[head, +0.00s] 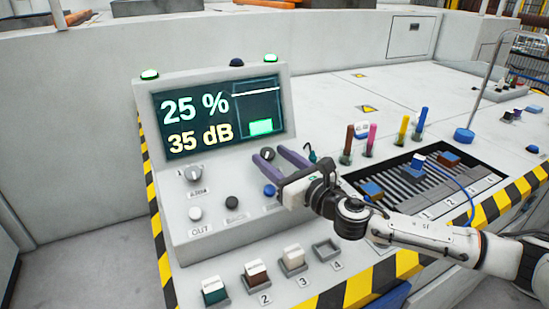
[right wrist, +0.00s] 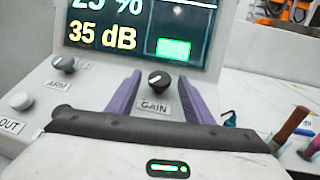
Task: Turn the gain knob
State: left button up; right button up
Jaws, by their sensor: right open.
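The gain knob (head: 267,154) is a dark round knob on the sloped grey console face, below the screen. In the right wrist view the knob (right wrist: 159,79) sits above its GAIN label (right wrist: 154,106), with a pale mark on it. My right gripper (head: 269,152) is open, its two purple fingers pointing at the console. In the right wrist view the fingers (right wrist: 159,76) show on either side of the knob, with a gap on both sides. I cannot tell how deep the tips reach. The screen (head: 219,116) reads 25 % and 35 dB. My left gripper is not in view.
A second knob (head: 193,174), a white OUT button (head: 195,213), a black button (head: 232,202) and a blue button (head: 269,191) surround the right gripper's left and near sides. Colored pegs (head: 371,139) and a slatted tray (head: 397,182) lie right. Numbered blocks (head: 256,271) line the front.

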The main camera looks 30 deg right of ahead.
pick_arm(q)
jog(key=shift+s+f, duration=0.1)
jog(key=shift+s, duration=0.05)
pick_arm(e)
jog(key=c, duration=1)
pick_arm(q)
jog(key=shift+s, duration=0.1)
